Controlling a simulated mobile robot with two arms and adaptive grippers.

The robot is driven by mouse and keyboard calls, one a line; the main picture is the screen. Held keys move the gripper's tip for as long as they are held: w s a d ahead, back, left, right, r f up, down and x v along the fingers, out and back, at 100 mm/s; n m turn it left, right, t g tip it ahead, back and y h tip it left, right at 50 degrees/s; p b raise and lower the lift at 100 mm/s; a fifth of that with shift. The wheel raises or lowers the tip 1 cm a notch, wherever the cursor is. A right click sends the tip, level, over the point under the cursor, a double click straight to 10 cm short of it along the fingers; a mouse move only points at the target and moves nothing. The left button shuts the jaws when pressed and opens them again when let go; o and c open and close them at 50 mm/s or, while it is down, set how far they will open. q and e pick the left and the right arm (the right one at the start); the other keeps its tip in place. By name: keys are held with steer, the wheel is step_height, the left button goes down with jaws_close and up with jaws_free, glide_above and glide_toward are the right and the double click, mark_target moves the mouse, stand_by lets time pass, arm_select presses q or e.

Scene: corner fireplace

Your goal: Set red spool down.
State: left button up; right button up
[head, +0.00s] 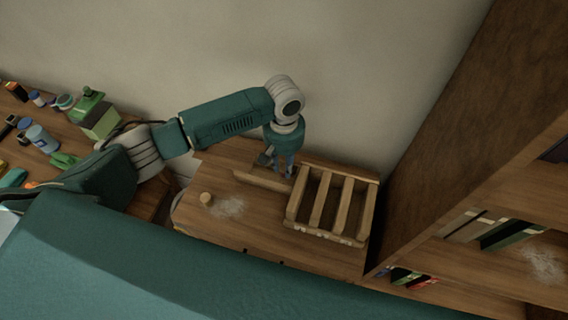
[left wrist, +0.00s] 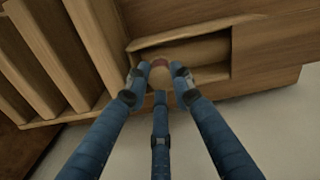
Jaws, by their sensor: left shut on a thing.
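My left gripper (head: 276,167) points down over the wooden surface by the wall, between a shallow wooden tray (head: 258,182) and a slatted wooden rack (head: 330,205). In the left wrist view my left gripper (left wrist: 160,82) has its blue fingers shut around the red spool (left wrist: 160,63). Only a reddish and tan part of the spool shows between the fingertips. It is at the tray's edge and opening; I cannot tell whether it touches the tray. In the head view the spool is hidden by the fingers. My right gripper is not in view.
A small round wooden piece (head: 206,198) lies on the surface left of a whitish patch. A tall wooden bookcase (head: 470,130) stands at the right. Bottles and a green box (head: 100,118) stand on another surface at the left. The surface in front of the tray has free room.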

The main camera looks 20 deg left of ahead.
arm_select(q)
steer(key=shift+f, duration=0.35)
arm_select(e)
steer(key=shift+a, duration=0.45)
arm_select(q)
steer(key=shift+f, duration=0.1)
steer(key=shift+f, duration=0.5)
steer(key=o, duration=0.8)
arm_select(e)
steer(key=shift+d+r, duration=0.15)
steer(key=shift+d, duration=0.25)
arm_select(q)
steer(key=shift+o, duration=0.2)
